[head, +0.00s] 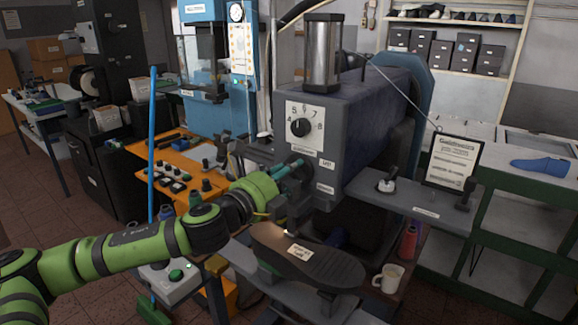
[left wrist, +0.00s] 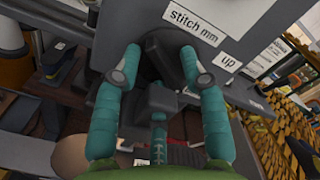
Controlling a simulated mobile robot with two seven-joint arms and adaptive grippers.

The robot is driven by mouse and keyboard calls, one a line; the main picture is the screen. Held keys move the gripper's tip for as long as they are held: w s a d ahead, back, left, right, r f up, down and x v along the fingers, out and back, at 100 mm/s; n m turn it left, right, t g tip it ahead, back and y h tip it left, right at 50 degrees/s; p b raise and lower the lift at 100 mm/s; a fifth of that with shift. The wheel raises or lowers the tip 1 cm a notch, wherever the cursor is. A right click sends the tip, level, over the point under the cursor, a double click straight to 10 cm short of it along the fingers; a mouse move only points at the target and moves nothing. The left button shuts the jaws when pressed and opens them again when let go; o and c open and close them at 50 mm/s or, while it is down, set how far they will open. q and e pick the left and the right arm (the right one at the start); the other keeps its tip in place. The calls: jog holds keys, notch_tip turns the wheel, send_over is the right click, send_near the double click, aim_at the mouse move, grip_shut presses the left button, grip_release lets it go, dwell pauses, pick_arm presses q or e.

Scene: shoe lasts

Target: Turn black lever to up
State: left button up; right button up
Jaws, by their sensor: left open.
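The grey machine (head: 350,130) stands in the middle of the head view. My left gripper (head: 290,168) is at its front face, below the numbered dial. In the left wrist view my left gripper (left wrist: 160,54) is open, with its two teal fingers apart. A dark part that looks like the black lever (left wrist: 170,58) lies between the fingertips, close to the right finger. I cannot tell whether a finger touches it. The "up" label (left wrist: 233,61) is just right of the fingers. In the head view the lever is mostly hidden by my gripper. My right gripper is out of view.
The dial (head: 301,128) and the "stitch mm" label (left wrist: 194,20) are just above the gripper. A dark shoe sole (head: 310,262) lies below it. A white mug (head: 388,279) and a framed sign (head: 453,162) are to the right. An orange bench (head: 170,150) is at the left.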

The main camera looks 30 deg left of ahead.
pick_arm(q)
jog(key=shift+w, duration=0.2)
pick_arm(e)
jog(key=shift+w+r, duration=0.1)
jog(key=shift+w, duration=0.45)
pick_arm(q)
jog(key=c, duration=0.7)
grip_shut()
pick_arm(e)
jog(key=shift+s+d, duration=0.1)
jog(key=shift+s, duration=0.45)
